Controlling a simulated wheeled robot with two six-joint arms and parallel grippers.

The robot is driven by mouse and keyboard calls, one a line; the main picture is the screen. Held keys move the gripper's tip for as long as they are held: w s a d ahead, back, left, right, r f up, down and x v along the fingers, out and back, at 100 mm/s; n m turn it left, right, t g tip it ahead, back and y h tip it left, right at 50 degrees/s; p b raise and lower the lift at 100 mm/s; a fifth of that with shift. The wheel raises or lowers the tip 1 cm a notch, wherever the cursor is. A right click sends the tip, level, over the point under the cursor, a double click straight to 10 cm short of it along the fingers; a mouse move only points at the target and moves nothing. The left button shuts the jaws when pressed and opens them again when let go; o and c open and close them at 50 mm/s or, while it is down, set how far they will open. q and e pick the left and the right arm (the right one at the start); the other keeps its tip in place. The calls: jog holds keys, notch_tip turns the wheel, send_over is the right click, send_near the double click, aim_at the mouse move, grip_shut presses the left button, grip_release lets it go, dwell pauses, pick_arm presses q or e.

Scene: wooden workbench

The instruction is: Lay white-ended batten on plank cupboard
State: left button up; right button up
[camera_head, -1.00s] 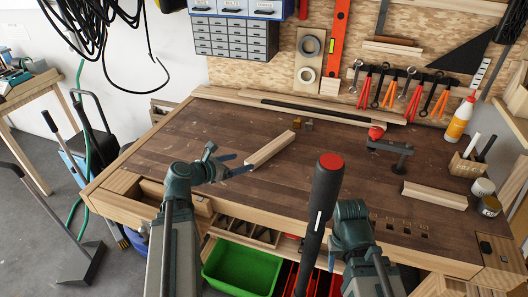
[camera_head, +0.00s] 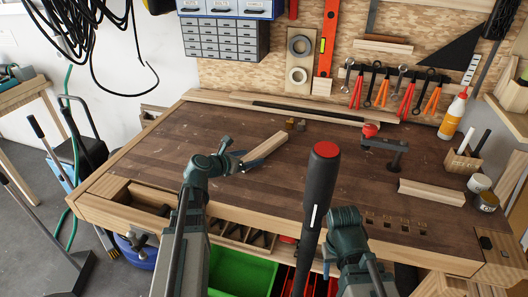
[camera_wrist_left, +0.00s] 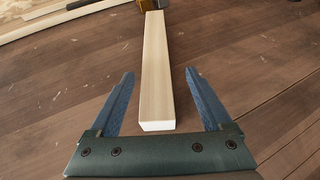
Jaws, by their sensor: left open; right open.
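A pale batten (camera_head: 267,150) lies on the left-middle of the bench, pointing away from me. In the left wrist view the batten (camera_wrist_left: 156,70) shows a white near end. My left gripper (camera_head: 250,159) is open at its near end. In the left wrist view the gripper's fingers (camera_wrist_left: 159,74) stand on either side of the batten, with gaps between. My right gripper (camera_head: 327,268) is low at the front of the bench, mostly hidden. I cannot tell which thing is the plank cupboard.
Another pale block (camera_head: 432,194) lies at the bench's right. Small brass-coloured pieces (camera_head: 296,125) sit near the batten's far end. The bench (camera_head: 190,140) left of the batten is clear.

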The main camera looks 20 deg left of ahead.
aim_at(252, 155)
pick_arm(q)
jog(key=x, duration=0.2)
jog(key=b+x, duration=0.1)
jog(key=x, duration=0.1)
jog(key=shift+w+a, duration=0.2)
jog(key=shift+w, duration=0.05)
grip_shut()
